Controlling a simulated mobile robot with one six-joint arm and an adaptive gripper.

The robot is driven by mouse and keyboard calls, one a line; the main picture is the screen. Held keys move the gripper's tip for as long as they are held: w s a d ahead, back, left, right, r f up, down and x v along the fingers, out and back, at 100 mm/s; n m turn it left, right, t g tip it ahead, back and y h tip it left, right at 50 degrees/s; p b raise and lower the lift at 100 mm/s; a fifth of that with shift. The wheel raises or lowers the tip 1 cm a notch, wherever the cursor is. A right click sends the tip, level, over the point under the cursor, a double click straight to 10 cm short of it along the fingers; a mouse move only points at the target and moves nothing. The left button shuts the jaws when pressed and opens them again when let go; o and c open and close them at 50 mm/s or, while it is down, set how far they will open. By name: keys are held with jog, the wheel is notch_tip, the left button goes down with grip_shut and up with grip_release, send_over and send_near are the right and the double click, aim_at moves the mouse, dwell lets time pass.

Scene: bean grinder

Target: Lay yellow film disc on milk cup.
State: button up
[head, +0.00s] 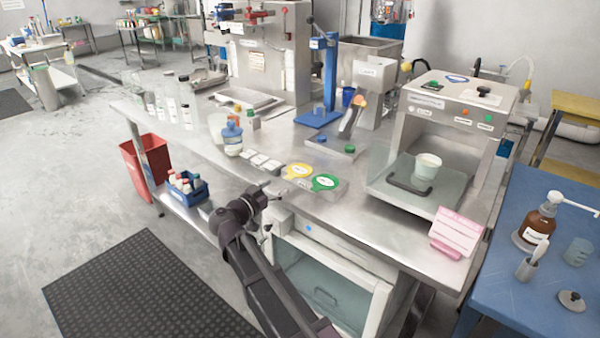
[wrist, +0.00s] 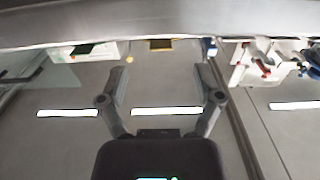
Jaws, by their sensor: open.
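The yellow film disc (head: 297,171) lies flat on a small grey holder near the front edge of the steel bench, left of a green disc (head: 325,182). The milk cup, seemingly the white cup (head: 427,167), stands upright on the glass-like shelf of the boxy machine at right. My gripper (head: 267,202) is at the bench's front edge, in front and left of the yellow disc, apart from it. In the wrist view my gripper (wrist: 160,76) is open, with nothing between its fingers. I cannot make out the disc or cup there.
A steel machine (head: 455,115) surrounds the cup's shelf from behind and above. A dark handle (head: 408,184) lies in front of the cup. A pink card (head: 455,233) stands at the bench's right front. A blue-labelled jar (head: 232,138) stands left of the discs.

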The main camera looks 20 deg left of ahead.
aim_at(298, 171)
jog(key=shift+x, duration=2.55)
jog(key=shift+r, duration=0.1)
jog(key=c, duration=0.9)
